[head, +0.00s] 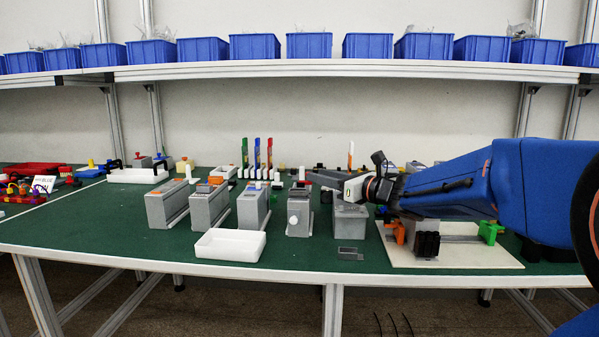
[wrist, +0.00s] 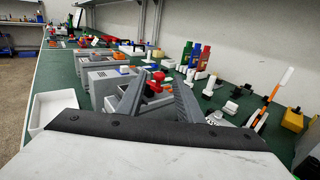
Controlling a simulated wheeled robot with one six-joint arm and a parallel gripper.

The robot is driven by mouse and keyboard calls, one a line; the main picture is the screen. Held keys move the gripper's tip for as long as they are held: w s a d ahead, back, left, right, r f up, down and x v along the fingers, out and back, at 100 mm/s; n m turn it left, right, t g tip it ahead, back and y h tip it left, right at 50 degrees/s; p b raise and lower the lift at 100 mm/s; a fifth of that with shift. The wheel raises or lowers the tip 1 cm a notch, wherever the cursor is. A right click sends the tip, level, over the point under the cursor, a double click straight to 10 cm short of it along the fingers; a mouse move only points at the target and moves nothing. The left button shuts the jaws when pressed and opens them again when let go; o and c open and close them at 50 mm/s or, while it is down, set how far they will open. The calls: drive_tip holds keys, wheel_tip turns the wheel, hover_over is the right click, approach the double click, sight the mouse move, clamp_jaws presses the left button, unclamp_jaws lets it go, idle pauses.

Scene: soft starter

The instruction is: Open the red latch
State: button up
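A red latch (wrist: 156,81) shows in the wrist view on top of a grey box, between the fingertips of my gripper (wrist: 160,80). The fingers are spread apart and nothing is clamped between them. I cannot tell how far beyond the fingertips the latch is. In the head view my gripper (head: 322,180) reaches in from the right, just above the box with a white knob (head: 293,219). Part of the box under the latch is hidden by the fingers in the wrist view.
Several grey boxes (head: 208,208) stand in a row to the left, with a white tray (head: 229,246) in front. Colored bottles (head: 257,158) stand behind. A white board (head: 450,254) with green and orange clamps lies under my arm. The green table is clear at the front left.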

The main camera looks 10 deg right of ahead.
drive_tip(key=x, duration=0.9)
drive_tip(key=shift+w, duration=0.1)
drive_tip(key=shift+c, duration=0.6)
clamp_jaws()
